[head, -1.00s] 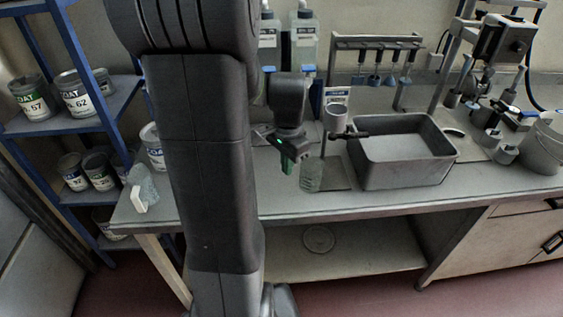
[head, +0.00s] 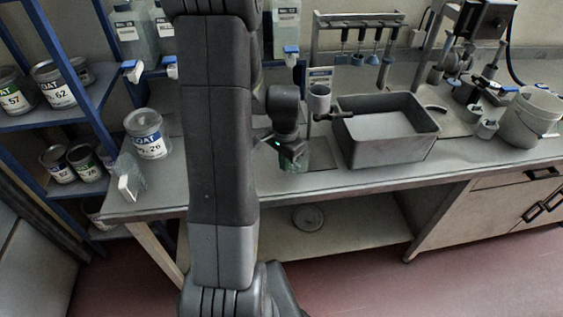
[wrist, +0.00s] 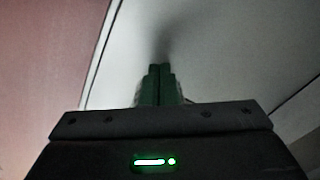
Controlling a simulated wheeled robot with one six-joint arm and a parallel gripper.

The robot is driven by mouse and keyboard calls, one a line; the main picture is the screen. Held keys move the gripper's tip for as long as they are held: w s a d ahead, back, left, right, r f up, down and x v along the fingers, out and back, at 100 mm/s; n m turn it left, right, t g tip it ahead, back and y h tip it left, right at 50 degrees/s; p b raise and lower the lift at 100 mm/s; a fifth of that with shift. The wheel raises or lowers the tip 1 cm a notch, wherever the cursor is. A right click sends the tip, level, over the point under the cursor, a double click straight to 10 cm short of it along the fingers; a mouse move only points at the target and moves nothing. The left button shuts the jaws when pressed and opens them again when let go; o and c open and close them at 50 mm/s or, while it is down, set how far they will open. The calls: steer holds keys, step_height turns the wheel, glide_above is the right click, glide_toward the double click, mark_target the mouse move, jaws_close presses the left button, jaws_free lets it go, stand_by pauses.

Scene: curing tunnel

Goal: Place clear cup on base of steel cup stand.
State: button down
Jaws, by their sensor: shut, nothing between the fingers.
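The steel cup stand has a steel cup (head: 319,97) held up on a thin rod, above a flat base plate (head: 325,157) on the bench. My gripper (head: 293,163) is low over the bench at the left of this stand. In the wrist view its green fingers (wrist: 159,72) are together, with nothing seen between them.
A grey rectangular tub (head: 432,143) stands just right of the stand. A paint can (head: 149,146) and a pale bracket-like piece (head: 128,178) are at the bench's left end. A rack with hanging tools (head: 358,20) is behind. A bucket (head: 528,117) stands far right.

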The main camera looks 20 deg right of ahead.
steer(key=shift+w+d, duration=0.35)
steer(key=shift+d, duration=0.55)
steer(key=shift+w+d, duration=0.3)
steer(key=shift+d, duration=0.55)
steer(key=shift+a, duration=0.15)
